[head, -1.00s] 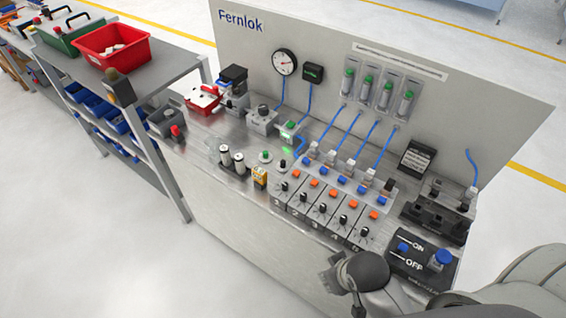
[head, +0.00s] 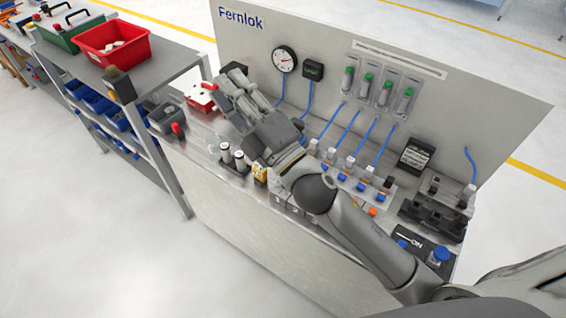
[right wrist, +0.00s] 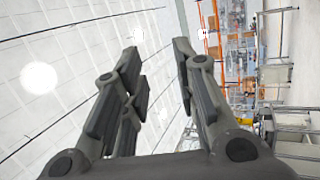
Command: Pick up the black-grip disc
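My right gripper (head: 236,92) is over the back left part of the workbench (head: 270,235), its fingers toward the red and dark items there. In the right wrist view my gripper (right wrist: 158,58) has its fingers apart with nothing between them. I cannot make out the black-grip disc now. The middle left of the bench top, where small round pieces with green and dark tops showed earlier, is covered by my gripper and forearm. My left gripper is not in view.
Two pale cylinders (head: 233,160) and a yellow item (head: 260,172) stand left of my forearm. A red box (head: 202,97) lies at the back left. A panel (head: 400,60) with a gauge (head: 284,59) rises behind. A shelf with a red bin (head: 113,45) stands left.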

